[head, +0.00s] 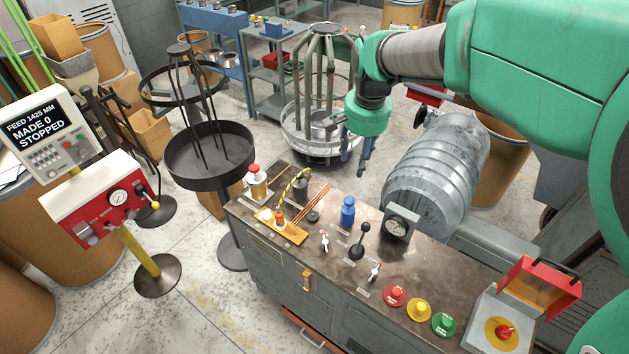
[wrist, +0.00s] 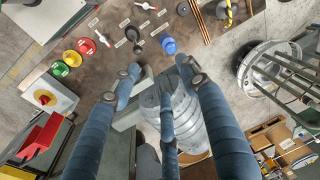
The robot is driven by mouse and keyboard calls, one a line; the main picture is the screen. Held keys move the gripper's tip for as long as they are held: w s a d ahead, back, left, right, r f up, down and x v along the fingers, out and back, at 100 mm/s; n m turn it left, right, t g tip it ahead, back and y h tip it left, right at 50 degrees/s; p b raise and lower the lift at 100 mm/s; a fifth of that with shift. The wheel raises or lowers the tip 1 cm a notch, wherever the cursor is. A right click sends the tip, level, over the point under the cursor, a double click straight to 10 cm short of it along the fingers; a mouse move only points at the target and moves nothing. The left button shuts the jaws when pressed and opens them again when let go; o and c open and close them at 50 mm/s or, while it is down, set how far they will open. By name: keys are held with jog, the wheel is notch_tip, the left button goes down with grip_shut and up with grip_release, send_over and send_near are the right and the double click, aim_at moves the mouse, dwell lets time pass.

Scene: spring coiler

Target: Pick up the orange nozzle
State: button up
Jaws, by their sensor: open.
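The orange nozzle (head: 279,217) is a small orange piece standing on a flat tan tray (head: 293,234) at the left part of the machine's bench top. A yellow-and-black striped hose (head: 290,184) curves up beside it. In the wrist view the striped hose (wrist: 228,13) shows at the top edge, but I cannot make out the nozzle there. My gripper (head: 356,155) hangs behind the bench, to the right of and above the nozzle, well apart from it. In the wrist view its blue-grey fingers (wrist: 162,82) are spread with nothing between them.
Thin copper rods (head: 313,204) lie by the tray.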

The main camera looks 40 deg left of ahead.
jog(key=s+a+f, duration=0.4)
jog(key=a+f, duration=0.5)
jog(key=a, duration=0.4)
jog(key=g+h+b, duration=0.1)
send_over(279, 213)
notch_tip(279, 213, down, 8)
jog(key=shift+f+n, duration=0.15)
jog(key=shift+n, duration=0.15)
jog(key=shift+a+f, duration=0.1)
jog(key=shift+f+b, duration=0.95)
jog(key=shift+f, duration=3.25)
jog(key=shift+f+b, duration=0.9)
jog(key=shift+f, duration=1.75)
